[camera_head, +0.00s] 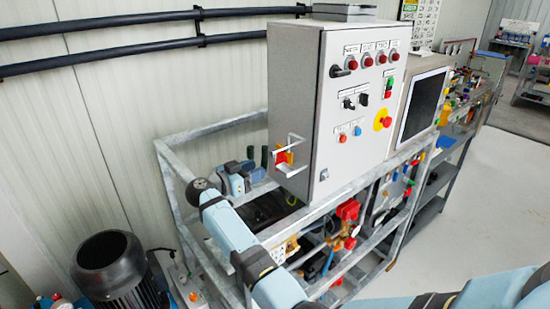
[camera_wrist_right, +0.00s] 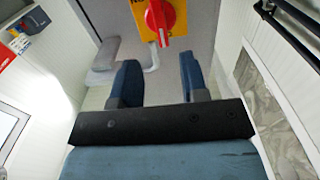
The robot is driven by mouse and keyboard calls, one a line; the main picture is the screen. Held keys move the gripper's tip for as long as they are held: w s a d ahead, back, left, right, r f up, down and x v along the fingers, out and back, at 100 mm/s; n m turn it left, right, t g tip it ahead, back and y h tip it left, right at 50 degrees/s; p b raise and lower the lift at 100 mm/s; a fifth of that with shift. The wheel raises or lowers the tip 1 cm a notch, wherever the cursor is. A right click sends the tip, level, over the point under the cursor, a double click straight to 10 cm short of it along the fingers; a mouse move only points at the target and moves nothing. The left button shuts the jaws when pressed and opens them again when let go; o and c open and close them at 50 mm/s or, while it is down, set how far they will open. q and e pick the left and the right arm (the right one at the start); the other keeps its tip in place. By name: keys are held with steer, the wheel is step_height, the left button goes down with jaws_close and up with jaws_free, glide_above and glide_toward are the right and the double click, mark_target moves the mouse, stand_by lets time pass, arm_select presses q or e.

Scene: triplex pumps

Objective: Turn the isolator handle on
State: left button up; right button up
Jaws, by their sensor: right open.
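The isolator handle (camera_head: 283,157) is a red rotary knob on a yellow plate, on the left side wall of the grey control cabinet (camera_head: 298,75). Pale metal brackets (camera_head: 290,140) stand out around it. In the right wrist view the red handle (camera_wrist_right: 160,16) is at the top edge, partly cut off, and looks close to upright with a slight tilt. My right gripper (camera_head: 258,156) is left of the handle, open and apart from it. In the right wrist view its two dark fingers (camera_wrist_right: 160,82) are spread with nothing between them. My left gripper is not in view.
A grey metal frame (camera_head: 218,131) carries the cabinet, with pipes and red valves (camera_head: 347,209) below. A black motor (camera_head: 108,265) stands at lower left. Dark pipes (camera_head: 130,55) run along the wall. Clear floor (camera_head: 490,215) lies at the right.

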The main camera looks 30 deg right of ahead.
mark_target(276, 160)
steer(key=d, duration=0.4)
steer(key=d+p, duration=0.1)
steer(key=d, duration=0.1)
steer(key=shift+w+d, duration=0.45)
steer(key=shift+d, duration=0.7)
jaws_close()
